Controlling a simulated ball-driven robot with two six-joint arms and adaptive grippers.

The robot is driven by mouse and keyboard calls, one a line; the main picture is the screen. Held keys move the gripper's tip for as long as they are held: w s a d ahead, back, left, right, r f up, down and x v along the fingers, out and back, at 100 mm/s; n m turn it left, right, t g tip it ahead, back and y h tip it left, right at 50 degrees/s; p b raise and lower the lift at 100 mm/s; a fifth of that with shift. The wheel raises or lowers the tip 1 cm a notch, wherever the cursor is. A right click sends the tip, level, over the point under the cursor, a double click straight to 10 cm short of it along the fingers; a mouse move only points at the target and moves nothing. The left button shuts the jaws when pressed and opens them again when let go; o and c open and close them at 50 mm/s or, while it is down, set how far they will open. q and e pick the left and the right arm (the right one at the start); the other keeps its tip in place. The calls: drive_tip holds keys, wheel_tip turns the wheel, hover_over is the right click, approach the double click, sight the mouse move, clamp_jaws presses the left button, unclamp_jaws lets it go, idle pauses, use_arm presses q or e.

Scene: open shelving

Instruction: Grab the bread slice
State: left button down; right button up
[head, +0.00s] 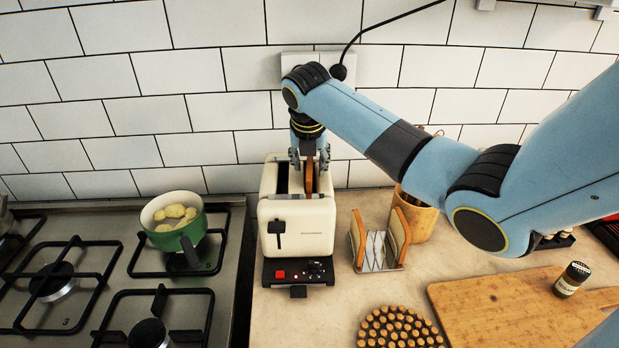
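A brown bread slice (309,180) stands upright in the right slot of a cream toaster (305,225). The toaster's left slot looks dark and empty. My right gripper (310,162) points down over the toaster, with one finger on each side of the slice's top. The fingers look wider apart than the slice is thick, so the gripper appears open around it. Contact with the slice is too small to make out. My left gripper is not in view.
A wire rack with bread slices (398,238) stands right of the toaster, by a wooden container (420,217). A green pot (174,222) sits on the gas hob at left. A round cork trivet (400,330) and cutting board (510,315) with a jar (571,279) lie in front.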

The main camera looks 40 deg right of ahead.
drive_tip(key=shift+f, duration=0.25)
idle(0.4)
clamp_jaws()
